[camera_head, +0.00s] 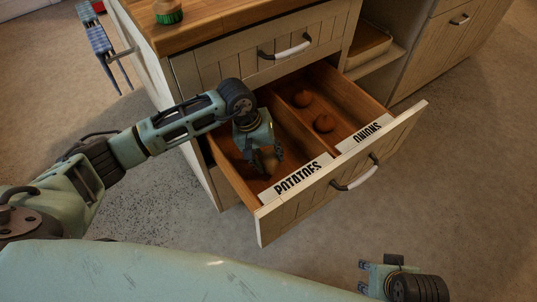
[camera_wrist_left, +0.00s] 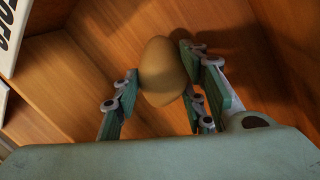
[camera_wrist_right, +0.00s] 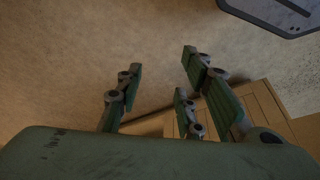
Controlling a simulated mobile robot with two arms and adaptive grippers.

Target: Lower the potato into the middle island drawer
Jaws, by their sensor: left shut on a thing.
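The middle island drawer (camera_head: 263,226) is pulled open and split by a divider. Its left compartment carries a "POTATOES" label (camera_head: 297,178) and its right one an "ONIONS" label (camera_head: 364,136). My left gripper (camera_head: 262,158) reaches down inside the potatoes compartment. It is shut on a tan potato (camera_wrist_left: 163,72), which shows between its fingers in the left wrist view, with the wooden drawer walls and floor behind. The gap under the potato cannot be judged. My right gripper (camera_wrist_right: 155,95) is open and empty, away from the drawer, near the bottom right of the head view (camera_head: 372,277).
A closed upper drawer (camera_head: 262,50) sits above under the wooden countertop (camera_head: 220,18), which holds a green-and-brown brush (camera_head: 168,14). The open drawer's front juts out. The floor (camera_head: 440,190) to the right is clear.

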